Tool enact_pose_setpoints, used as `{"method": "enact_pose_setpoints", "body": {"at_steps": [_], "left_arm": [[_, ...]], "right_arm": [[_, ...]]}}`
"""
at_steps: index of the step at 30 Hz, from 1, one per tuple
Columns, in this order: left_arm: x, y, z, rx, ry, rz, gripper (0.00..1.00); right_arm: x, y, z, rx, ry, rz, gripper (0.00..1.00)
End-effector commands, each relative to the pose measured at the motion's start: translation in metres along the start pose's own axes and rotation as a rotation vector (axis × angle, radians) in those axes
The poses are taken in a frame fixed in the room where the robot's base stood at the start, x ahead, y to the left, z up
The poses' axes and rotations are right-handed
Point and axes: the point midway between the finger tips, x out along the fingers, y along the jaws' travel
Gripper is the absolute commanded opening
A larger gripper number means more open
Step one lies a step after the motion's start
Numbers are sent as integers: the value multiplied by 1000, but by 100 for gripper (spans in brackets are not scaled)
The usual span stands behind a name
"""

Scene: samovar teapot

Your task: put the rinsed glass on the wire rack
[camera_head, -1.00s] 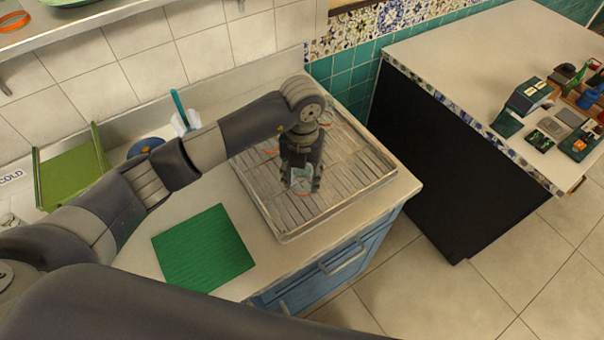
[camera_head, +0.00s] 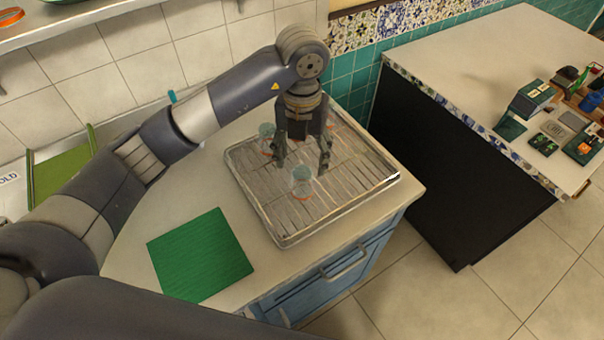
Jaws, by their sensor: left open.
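A clear bluish glass (camera_head: 302,181) stands on the wire rack (camera_head: 287,238), a tray with a wire grid on the counter. My left gripper (camera_head: 302,164) is above and just behind the glass, its two fingers spread apart and empty. A second glass (camera_head: 267,135) stands farther back on the rack, left of the gripper and partly hidden by it. My right gripper is not in view.
A green mat (camera_head: 200,254) lies on the counter left of the rack. A green tray (camera_head: 60,172) is at the far left, partly behind my arm. A separate counter (camera_head: 500,60) at right holds several small items. The rack's front right is clear.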

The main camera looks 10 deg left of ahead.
Motion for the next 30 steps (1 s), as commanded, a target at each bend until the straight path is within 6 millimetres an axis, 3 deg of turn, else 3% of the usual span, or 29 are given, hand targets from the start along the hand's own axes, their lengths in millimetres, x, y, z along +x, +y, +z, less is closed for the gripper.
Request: {"method": "enact_pose_setpoints", "body": {"at_steps": [3, 9, 30], "left_arm": [[-20, 1, 1, 0, -4, 2, 62], [-34, 1, 0, 0, -1, 1, 62], [-36, 0, 0, 0, 1, 1, 62]], "right_arm": [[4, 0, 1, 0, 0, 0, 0], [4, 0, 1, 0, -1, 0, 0], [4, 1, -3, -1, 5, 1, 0]]}}
